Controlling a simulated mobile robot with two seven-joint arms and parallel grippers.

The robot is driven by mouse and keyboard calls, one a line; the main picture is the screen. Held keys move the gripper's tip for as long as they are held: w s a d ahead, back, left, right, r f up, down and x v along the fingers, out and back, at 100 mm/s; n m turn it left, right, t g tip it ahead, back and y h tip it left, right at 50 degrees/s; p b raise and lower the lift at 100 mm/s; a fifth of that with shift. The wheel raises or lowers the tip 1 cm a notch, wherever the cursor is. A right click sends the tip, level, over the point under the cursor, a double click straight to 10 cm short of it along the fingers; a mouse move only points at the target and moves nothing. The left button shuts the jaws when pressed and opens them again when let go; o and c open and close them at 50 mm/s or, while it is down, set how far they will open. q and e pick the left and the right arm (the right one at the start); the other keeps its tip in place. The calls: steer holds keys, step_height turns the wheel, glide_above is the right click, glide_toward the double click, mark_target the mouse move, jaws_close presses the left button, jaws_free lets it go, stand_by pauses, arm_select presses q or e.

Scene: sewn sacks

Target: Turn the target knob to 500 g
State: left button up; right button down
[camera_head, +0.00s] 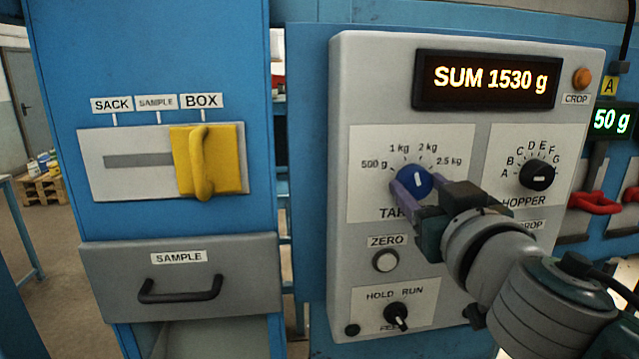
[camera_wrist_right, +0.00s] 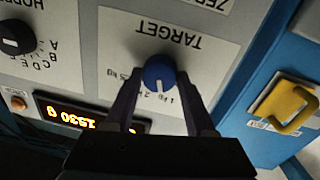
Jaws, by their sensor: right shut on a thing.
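The blue target knob (camera_head: 418,179) sits on the grey panel, under a dial marked from 500 g on the left to 2.5 kg on the right. Its white pointer line aims roughly straight up, between the 1 kg and 2 kg marks. My right gripper (camera_head: 413,188) comes in from the lower right and is shut on the knob, hiding part of the TARGET label. In the right wrist view the knob (camera_wrist_right: 159,72) appears upside down between the two fingers of the gripper (camera_wrist_right: 158,80). My left gripper is not in view.
The display (camera_head: 487,80) reads SUM 1530 g. The black hopper knob (camera_head: 537,175) is close on the right; the ZERO button (camera_head: 386,260) and HOLD/RUN knob (camera_head: 397,314) are below. A yellow slider handle (camera_head: 207,162) stands at BOX, above the SAMPLE drawer (camera_head: 178,262).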

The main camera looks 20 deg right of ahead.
steer(key=shift+f+n+b, duration=0.1)
steer(key=shift+n+b, duration=0.4)
steer(key=shift+n, duration=0.1)
steer(key=shift+n+b, duration=0.5)
steer(key=shift+n, duration=0.6)
steer(key=shift+n+t+b, duration=0.3)
steer(key=shift+n+b, duration=0.3)
steer(key=shift+n, duration=1.7)
steer(key=shift+c, duration=1.2)
jaws_free()
